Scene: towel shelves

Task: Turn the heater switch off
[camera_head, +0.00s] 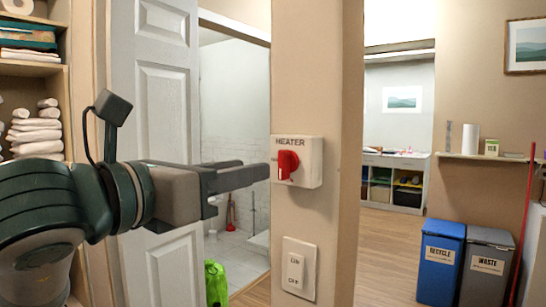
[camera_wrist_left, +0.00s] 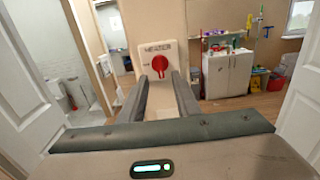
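The heater switch is a white box (camera_head: 312,165) labelled HEATER on a beige wall pillar, with a red rotary knob (camera_head: 287,165) whose white-marked end points down. In the left wrist view the box (camera_wrist_left: 147,52) and red knob (camera_wrist_left: 160,66) lie straight ahead. My left gripper (camera_head: 262,175) reaches in from the left, its tips beside the box's left edge at knob height. In the left wrist view the gripper's two fingers (camera_wrist_left: 160,80) are apart and empty, with the knob beyond and between the tips. I cannot tell whether they touch the box. My right gripper is not in view.
A white rocker switch (camera_head: 298,267) marked ON and OFF is below the heater box. A white door (camera_head: 160,85) stands behind my left arm. Blue (camera_head: 441,262) and grey (camera_head: 486,267) bins stand at the right. Towel shelves (camera_head: 35,70) are at the far left.

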